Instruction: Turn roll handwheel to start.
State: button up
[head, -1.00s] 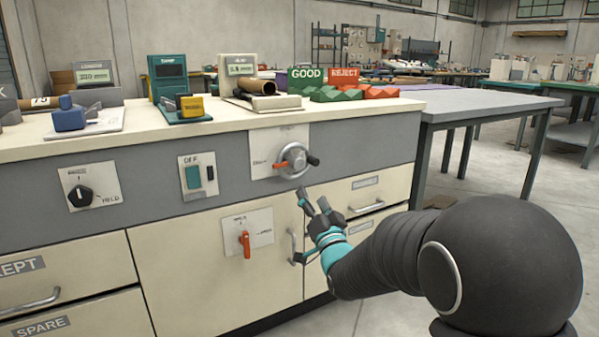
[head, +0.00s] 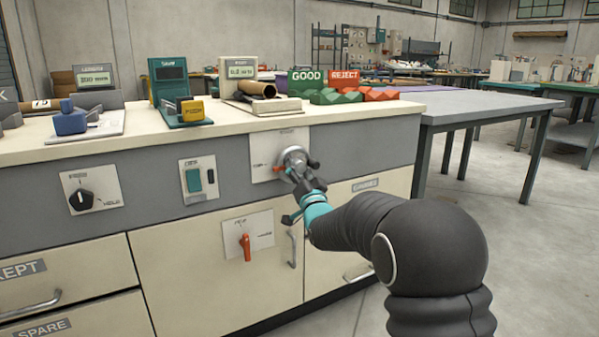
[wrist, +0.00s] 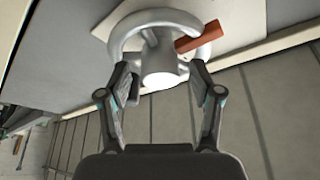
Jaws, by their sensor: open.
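The roll handwheel (head: 293,158) is a grey metal wheel on a white plate (head: 263,142) on the bench front. My gripper (head: 300,178) is at the lower part of the wheel in the head view. In the wrist view my gripper (wrist: 158,82) is open, its fingers either side of the hub. I cannot tell whether they touch the wheel.
Left of the wheel are a green switch (head: 195,179) and a black knob (head: 81,199). An orange lever (head: 245,246) sits below, near a cabinet handle (head: 292,248). Gauges and green and red blocks (head: 338,96) stand on the bench top.

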jog(key=c, duration=1.1)
jog(key=shift+c, duration=0.2)
jog(key=shift+f+n+b, duration=0.1)
jog(key=shift+n+b, duration=0.2)
